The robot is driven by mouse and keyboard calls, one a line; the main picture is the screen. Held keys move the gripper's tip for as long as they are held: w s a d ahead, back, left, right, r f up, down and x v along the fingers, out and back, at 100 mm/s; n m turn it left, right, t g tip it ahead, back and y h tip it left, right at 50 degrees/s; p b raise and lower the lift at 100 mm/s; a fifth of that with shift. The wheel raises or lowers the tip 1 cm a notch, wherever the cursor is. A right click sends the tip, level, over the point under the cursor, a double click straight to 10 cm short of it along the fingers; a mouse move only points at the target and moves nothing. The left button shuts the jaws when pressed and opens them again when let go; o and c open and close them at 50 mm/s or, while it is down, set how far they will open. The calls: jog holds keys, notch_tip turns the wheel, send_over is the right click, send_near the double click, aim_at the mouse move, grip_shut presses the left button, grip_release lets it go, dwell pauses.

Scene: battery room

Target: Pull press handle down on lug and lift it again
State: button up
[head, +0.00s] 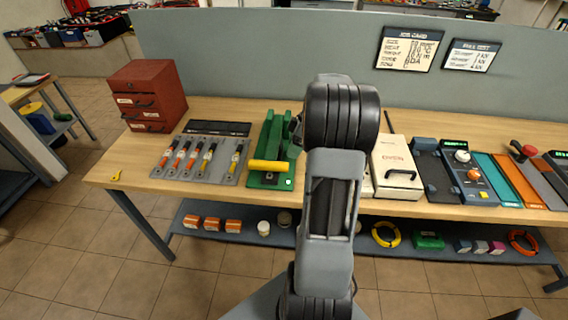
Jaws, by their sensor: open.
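The green press (258,183) stands on the wooden bench, left of my arm. Its yellow handle (268,166) lies crosswise near the front of the press. A small dark part and a lit green spot show just in front of the handle. I cannot make out a lug in the press. My arm rises through the middle of the picture and covers the bench right of the press. My gripper's fingers do not show; they are hidden behind the arm or outside the picture.
A grey mat (195,172) with several orange- and yellow-marked cable pieces lies left of the press. A red drawer cabinet (148,92) stands farther left. A cream case (398,168) and panels with knobs are to the right. A grey partition (220,50) runs behind.

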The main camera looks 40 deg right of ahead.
aim_at(285, 163)
jog(key=p+x, duration=0.1)
jog(key=x, duration=0.7)
